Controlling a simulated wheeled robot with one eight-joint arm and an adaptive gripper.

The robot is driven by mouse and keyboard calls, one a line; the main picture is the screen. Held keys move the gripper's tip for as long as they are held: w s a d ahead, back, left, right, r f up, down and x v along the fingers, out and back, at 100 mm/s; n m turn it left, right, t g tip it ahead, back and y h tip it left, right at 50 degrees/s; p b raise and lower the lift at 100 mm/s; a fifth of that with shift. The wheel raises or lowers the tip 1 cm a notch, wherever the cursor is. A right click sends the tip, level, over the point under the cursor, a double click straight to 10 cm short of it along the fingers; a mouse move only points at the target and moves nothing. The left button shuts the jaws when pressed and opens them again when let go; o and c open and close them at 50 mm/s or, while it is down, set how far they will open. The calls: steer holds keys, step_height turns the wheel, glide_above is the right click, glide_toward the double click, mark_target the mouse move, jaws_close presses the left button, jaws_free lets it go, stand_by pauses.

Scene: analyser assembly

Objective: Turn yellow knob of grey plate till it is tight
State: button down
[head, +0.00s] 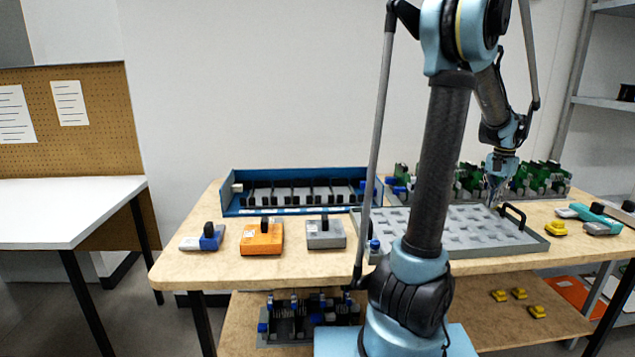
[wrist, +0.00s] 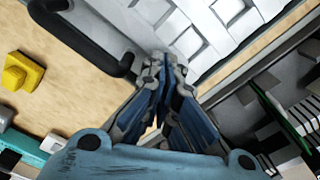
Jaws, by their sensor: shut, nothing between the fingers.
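The grey plate (head: 385,226) is a wide flat tray with rows of square recesses and a black handle (head: 512,215) at its right end. In the wrist view the plate (wrist: 218,68) lies at the top, with its handle (wrist: 82,38) at upper left. A yellow knob (head: 555,229) sits on bare wood right of the plate, apart from it. It also shows in the wrist view (wrist: 22,72). I see no yellow knob on the plate. My gripper (head: 492,203) is over the plate's back right part, fingers pointing down, shut and empty; its fingertips (wrist: 163,62) meet in the wrist view.
Green circuit boards (head: 470,183) stand behind the plate. A blue rack (head: 225,200) stands at back left. Orange (head: 262,238) and grey (head: 325,234) blocks sit at front left. Teal tools (head: 590,218) lie at far right. Several yellow pieces (head: 519,293) lie on the lower shelf.

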steer(key=shift+a+f, duration=0.2)
stand_by(0.7)
steer(key=shift+w+a+r, duration=0.1)
steer(key=shift+a, duration=0.15)
steer(key=shift+w, duration=0.3)
steer(key=shift+s+a, duration=0.1)
steer(key=shift+a, duration=0.3)
